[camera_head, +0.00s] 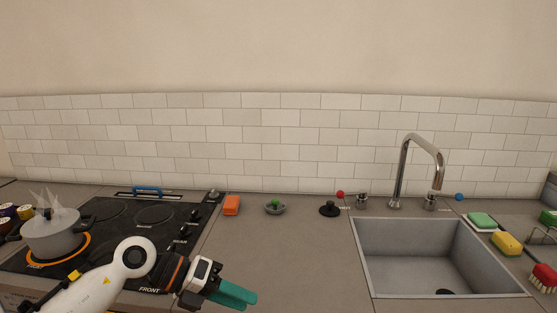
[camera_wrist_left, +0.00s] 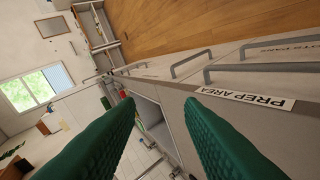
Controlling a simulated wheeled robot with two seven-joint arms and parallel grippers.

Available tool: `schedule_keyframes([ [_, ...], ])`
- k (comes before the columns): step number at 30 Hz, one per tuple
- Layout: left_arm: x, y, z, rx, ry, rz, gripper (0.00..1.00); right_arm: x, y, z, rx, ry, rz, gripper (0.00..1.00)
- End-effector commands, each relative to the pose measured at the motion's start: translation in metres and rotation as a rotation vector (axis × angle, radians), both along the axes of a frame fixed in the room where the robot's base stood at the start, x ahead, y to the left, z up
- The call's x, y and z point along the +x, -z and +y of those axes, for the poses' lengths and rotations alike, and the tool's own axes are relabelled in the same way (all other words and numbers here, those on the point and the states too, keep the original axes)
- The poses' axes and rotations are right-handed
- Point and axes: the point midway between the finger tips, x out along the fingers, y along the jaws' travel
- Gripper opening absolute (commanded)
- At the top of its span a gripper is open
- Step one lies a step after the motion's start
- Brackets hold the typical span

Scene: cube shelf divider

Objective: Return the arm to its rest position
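My left gripper (camera_head: 236,294) shows at the bottom of the head view, with a white arm coming in from the left and green fingers pointing right. It is in front of the counter, beside the stove's front right corner. In the left wrist view the two green fingers (camera_wrist_left: 160,97) are wide apart with nothing held between them. My right arm and gripper are not in view.
A stove (camera_head: 150,214) with a steaming pot (camera_head: 52,238) on a glowing burner is at left. A sink (camera_head: 440,255) is at right. Drawer handles (camera_wrist_left: 190,63) show in the wrist view.

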Motion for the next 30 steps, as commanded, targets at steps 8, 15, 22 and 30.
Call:
schedule_keyframes([
  [8, -0.018, -0.068, -0.055, -0.799, -0.256, 0.138, 0.35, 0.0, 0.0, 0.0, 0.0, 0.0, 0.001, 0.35],
  [15, 0.008, -0.067, 0.005, -1.281, -0.776, 0.397, 0.35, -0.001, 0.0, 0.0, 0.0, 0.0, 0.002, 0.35],
  [22, 0.0, 0.03, 0.085, -1.439, -1.442, 0.745, 0.35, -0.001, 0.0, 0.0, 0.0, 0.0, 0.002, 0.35],
  [30, -0.101, 0.167, 0.131, -1.189, -2.168, 1.186, 0.35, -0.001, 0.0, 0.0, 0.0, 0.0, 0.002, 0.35],
])
